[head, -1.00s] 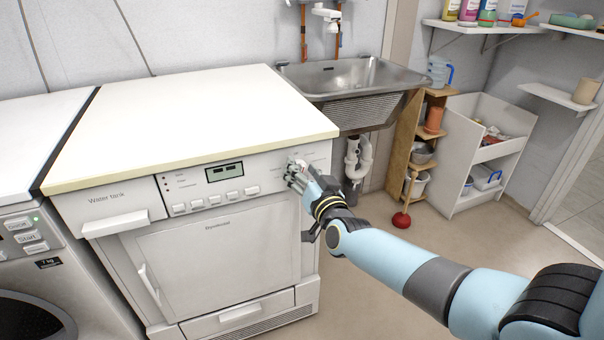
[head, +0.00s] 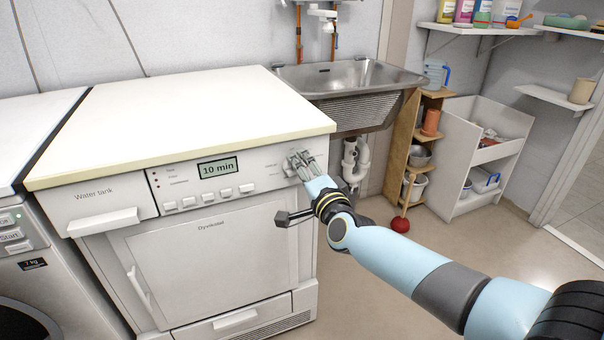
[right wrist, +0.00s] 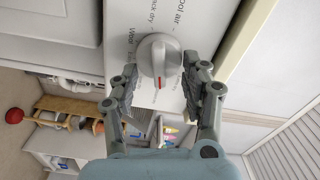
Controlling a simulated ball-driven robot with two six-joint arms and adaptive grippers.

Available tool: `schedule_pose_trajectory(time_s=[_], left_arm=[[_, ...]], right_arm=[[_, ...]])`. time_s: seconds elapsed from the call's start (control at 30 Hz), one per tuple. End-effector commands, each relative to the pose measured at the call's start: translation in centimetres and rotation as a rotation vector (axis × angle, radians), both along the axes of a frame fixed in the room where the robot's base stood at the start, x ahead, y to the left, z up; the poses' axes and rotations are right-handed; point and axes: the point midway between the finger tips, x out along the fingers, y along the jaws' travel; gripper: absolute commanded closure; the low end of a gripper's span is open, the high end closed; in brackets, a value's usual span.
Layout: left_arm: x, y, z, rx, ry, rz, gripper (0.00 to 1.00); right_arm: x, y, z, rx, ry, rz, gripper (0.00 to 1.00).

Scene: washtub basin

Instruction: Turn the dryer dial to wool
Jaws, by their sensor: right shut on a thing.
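The white dryer (head: 205,250) stands under a cream worktop, and its display (head: 218,168) reads "10 min". In the right wrist view, the light grey round dial (right wrist: 157,52) sits on the white panel, with a red mark near its lower edge in the picture. Printed labels around it include "Wool" at upper left, partly cut off or covered. My right gripper (head: 300,163) is at the panel's right end and hides most of the dial in the head view. In the right wrist view, its two fingers (right wrist: 159,75) are shut on the dial from either side. My left gripper is out of view.
The cream worktop (head: 190,115) is bare. A steel sink (head: 350,78) is behind to the right, with wooden shelves (head: 408,150) and a white bin unit (head: 470,150) farther right. A washing machine (head: 50,255) stands at left.

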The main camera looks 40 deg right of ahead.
Motion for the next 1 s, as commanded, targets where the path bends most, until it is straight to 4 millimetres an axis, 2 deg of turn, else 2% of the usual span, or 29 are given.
schedule_pose_trajectory(time_s=[1.0], left_arm=[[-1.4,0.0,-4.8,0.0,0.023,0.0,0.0]], right_arm=[[-0.1,0.2,-1.6,0.938,-0.221,-0.001,0.86]])
